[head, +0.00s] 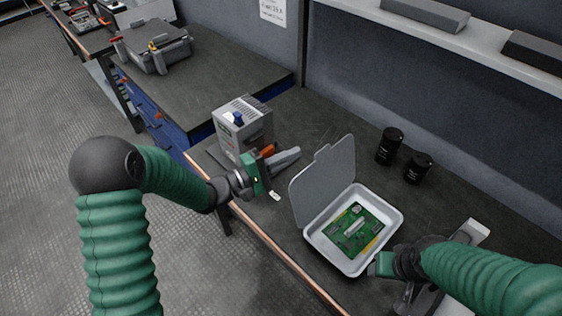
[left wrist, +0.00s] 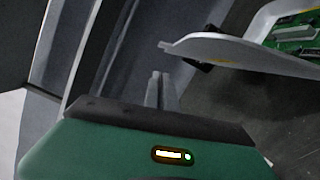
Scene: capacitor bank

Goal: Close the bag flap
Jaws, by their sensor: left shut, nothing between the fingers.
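The bag looks like a shallow white tray (head: 395,222) with a grey flap (head: 325,180) hinged on its left side. The flap stands open, tilted up and leaning left. A green circuit board (head: 356,230) lies inside. My left gripper (head: 298,152) is shut and empty, just left of the flap and apart from it. In the left wrist view, the shut fingers (left wrist: 160,90) point toward the flap (left wrist: 240,50), whose edge runs across the upper right. My right gripper (head: 376,265) is at the tray's near right side; its fingers are not clearly visible.
A grey metal box (head: 243,125) with a blue knob stands behind my left gripper. Two black cylinders (head: 389,146) (head: 418,168) stand behind the tray. A grey object (head: 470,232) lies by my right arm. The bench's front edge runs close below my left gripper.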

